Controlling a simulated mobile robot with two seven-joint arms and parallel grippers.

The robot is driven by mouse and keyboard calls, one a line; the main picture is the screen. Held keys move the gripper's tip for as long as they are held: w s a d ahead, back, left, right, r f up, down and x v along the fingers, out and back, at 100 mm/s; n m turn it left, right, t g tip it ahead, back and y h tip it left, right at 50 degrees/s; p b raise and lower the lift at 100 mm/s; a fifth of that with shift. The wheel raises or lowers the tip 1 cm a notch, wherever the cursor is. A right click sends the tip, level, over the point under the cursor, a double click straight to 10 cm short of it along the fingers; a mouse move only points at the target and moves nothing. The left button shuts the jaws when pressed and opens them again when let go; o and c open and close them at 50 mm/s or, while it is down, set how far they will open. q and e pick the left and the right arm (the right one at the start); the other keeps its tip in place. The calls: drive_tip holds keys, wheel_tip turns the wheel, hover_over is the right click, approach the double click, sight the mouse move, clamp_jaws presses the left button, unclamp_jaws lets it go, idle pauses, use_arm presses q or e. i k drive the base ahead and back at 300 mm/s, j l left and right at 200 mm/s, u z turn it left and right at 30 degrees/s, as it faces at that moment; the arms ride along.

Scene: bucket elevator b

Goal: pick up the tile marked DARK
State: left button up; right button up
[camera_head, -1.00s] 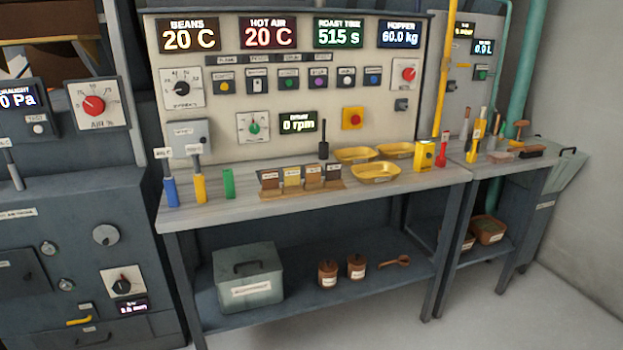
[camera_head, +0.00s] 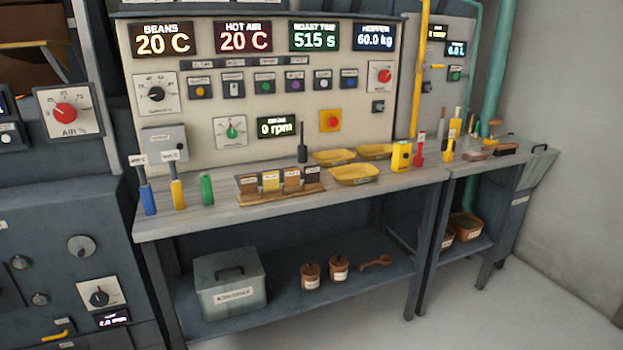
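Several small tiles stand in a row on a wooden rack (camera_head: 283,197) on the grey workbench. Each has a pale label too small to read, so I cannot confirm which one says DARK; the rightmost is the darkest in colour. Neither of my grippers is in view.
Blue (camera_head: 148,199), yellow (camera_head: 178,194) and green (camera_head: 207,190) upright pieces stand left of the rack. Yellow trays (camera_head: 354,176) and a yellow box (camera_head: 401,156) stand to its right. The control panel (camera_head: 205,133) rises behind. The bench front is clear.

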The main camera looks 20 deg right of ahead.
sight(312, 173)
drive_tip(key=i+l, duration=0.2)
drive_tip(key=l, duration=0.2)
drive_tip(key=i+l, duration=0.2)
drive_tip(key=l, duration=0.15)
drive_tip(key=i+l, duration=0.2)
drive_tip(key=l, duration=0.2)
drive_tip(key=i+l, duration=0.15)
drive_tip(key=l, duration=0.25)
drive_tip(key=i+l+u, duration=0.1)
drive_tip(key=l, duration=0.3)
drive_tip(key=i+l, duration=0.45)
drive_tip(key=l, duration=0.35)
drive_tip(key=i+l, duration=0.2)
drive_tip(key=l, duration=0.2)
